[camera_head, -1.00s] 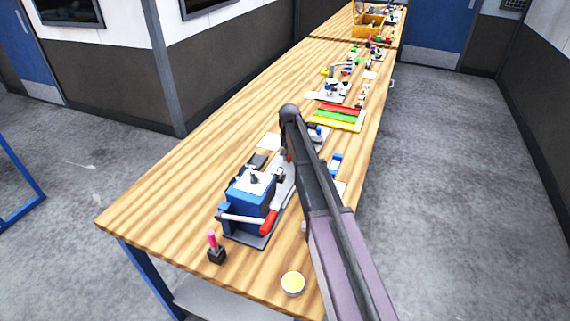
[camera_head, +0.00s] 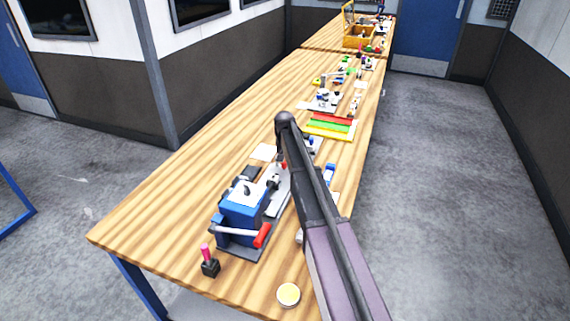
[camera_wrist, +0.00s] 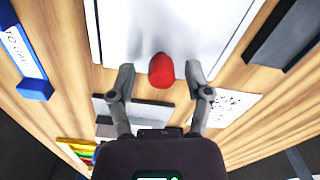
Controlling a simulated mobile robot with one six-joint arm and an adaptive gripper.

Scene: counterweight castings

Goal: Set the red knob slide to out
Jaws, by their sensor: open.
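The red knob (camera_wrist: 161,70) stands near the edge of a pale grey metal plate (camera_wrist: 190,25) in the wrist view. My gripper (camera_wrist: 160,76) is open, with one finger on each side of the knob and a gap visible on both sides. In the head view the knob (camera_head: 284,166) is a small red spot just below my gripper (camera_head: 280,158), by the far end of the grey plate (camera_head: 275,199). My arm covers part of this area. Any marking for in or out cannot be made out.
A blue box device (camera_head: 240,219) with a red-handled lever (camera_head: 262,235) stands nearer on the wooden table. Coloured strips (camera_head: 331,125) lie farther back. The left of the table is clear.

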